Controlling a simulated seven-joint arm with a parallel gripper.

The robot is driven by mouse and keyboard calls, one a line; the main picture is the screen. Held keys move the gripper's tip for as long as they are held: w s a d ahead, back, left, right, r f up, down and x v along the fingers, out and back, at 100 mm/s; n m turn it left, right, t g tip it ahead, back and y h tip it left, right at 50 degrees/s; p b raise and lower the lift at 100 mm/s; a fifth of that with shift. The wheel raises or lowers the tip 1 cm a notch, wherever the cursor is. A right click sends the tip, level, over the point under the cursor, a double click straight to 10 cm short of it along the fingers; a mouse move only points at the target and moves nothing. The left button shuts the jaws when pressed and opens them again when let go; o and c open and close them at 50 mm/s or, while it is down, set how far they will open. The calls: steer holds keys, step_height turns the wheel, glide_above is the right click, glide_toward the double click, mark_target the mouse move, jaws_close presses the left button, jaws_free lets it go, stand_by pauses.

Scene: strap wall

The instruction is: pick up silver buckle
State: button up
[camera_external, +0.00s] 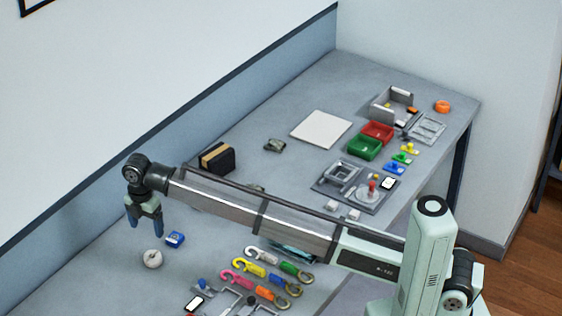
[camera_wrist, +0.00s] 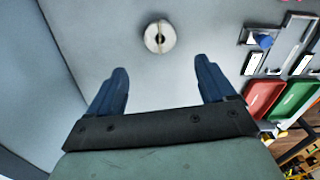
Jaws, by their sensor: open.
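A round, pale silver piece with a dark slot in its middle (camera_external: 152,258) lies flat on the grey table at the lower left; I cannot tell for sure that it is the silver buckle. The same round piece (camera_wrist: 159,37) shows in the wrist view, just beyond the fingertips and roughly centred between them. My gripper (camera_external: 145,224) points down above the table near this piece, apart from it. In the wrist view my gripper (camera_wrist: 160,66) has its two blue fingers wide apart with nothing between them.
Several coloured hooks (camera_external: 265,270) lie to the right. A black and tan box (camera_external: 217,159) stands behind my arm. Red (camera_wrist: 263,98) and green (camera_wrist: 296,100) bins show at the wrist view's right. Table around the piece is mostly clear.

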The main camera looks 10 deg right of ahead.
steer(key=shift+c, duration=0.5)
steer(key=w+d+m, duration=0.1)
steer(key=w+d, duration=0.4)
steer(key=w, duration=0.4)
steer(key=r+m, duration=0.1)
steer(key=m, duration=1.5)
glide_above(253, 188)
step_height(253, 188, down, 13)
steer(key=shift+f, duration=0.2)
